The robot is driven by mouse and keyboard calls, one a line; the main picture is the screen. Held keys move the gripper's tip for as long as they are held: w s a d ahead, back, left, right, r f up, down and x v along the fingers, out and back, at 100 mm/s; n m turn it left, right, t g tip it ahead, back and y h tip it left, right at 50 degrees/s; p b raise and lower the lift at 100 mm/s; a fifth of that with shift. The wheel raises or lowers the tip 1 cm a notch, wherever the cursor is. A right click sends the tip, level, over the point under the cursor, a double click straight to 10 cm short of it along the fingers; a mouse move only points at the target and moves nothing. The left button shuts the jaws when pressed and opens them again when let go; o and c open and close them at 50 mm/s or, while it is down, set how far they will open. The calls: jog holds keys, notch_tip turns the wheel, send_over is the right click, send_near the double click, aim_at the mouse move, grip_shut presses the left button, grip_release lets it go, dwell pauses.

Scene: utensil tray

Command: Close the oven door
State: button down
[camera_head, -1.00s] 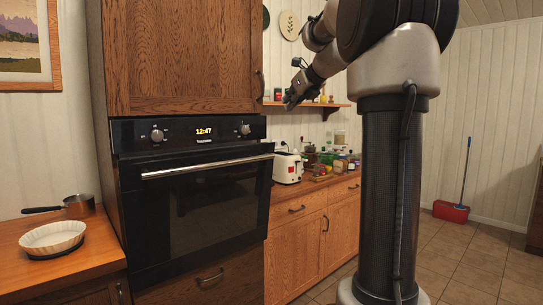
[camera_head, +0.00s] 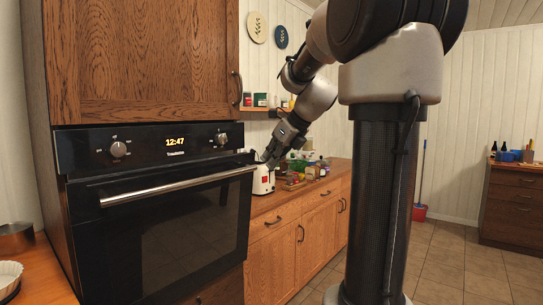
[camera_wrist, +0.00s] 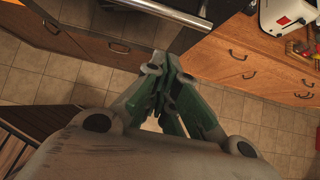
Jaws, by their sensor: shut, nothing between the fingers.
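The black oven (camera_head: 170,150) is set in a wooden cabinet. Its door (camera_head: 170,240) has a dark window and a long metal handle (camera_head: 180,186). The door's top edge stands a little forward of the control panel, so it looks slightly ajar. My gripper (camera_head: 268,158) is to the right of the handle's right end, pointing down in front of the toaster. No contact with the door is visible. In the wrist view my gripper (camera_wrist: 165,88) shows green fingers brought together with nothing between them. The oven handle (camera_wrist: 165,10) shows at the top of that view.
A white toaster (camera_head: 263,180) stands on the wooden counter (camera_head: 290,195) right of the oven, with jars behind. A white dish (camera_head: 8,278) is on the left counter. Tiled floor (camera_head: 440,260) is open at right. A drawer unit (camera_head: 510,205) stands at far right.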

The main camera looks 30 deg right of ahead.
jog(key=w+a+f, duration=0.2)
jog(key=w+f, duration=0.3)
jog(key=w, duration=0.2)
jog(key=shift+w+a, duration=0.2)
jog(key=shift+w, duration=0.1)
jog(key=w, duration=0.2)
jog(key=w+a+r, duration=0.1)
jog(key=w, duration=0.1)
jog(key=w+a+r, duration=0.1)
jog(key=w, duration=0.1)
jog(key=shift+w, duration=0.15)
